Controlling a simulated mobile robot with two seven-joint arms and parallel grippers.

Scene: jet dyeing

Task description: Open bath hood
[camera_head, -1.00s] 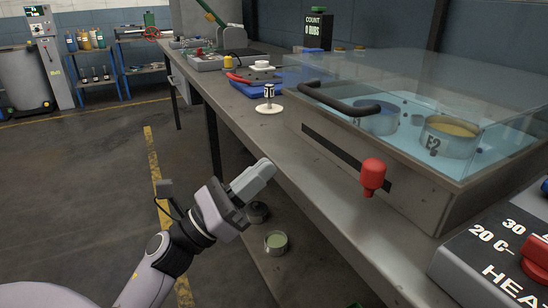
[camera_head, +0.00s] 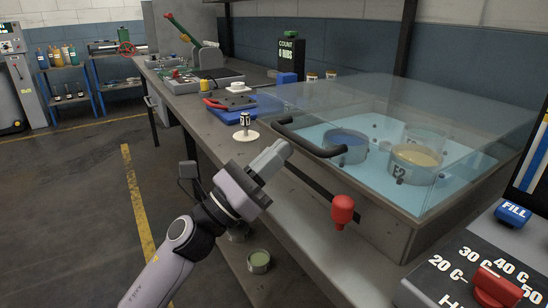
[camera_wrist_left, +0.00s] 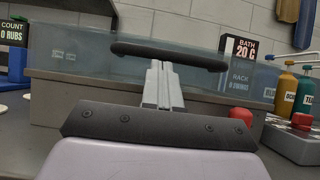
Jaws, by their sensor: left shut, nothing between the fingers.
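The bath hood (camera_head: 400,105) is a clear, closed cover over the bath, with a dark curved handle (camera_head: 308,143) along its front edge. My left gripper (camera_head: 278,150) is shut and empty, close in front of the handle in the head view. In the left wrist view the shut fingers (camera_wrist_left: 163,75) point at the middle of the handle (camera_wrist_left: 168,54); I cannot tell if they touch it. The bath tank (camera_head: 370,222) has a grey metal wall and holds blue liquid with several pots, one marked E2 (camera_head: 412,168). My right gripper is not in view.
A red knob (camera_head: 342,211) sticks out from the tank front. A control panel (camera_head: 470,270) with a red dial stands at the lower right. A small stamp-like piece on a white disc (camera_head: 245,135) and a blue tray (camera_head: 240,103) lie left of the bath. The floor at left is clear.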

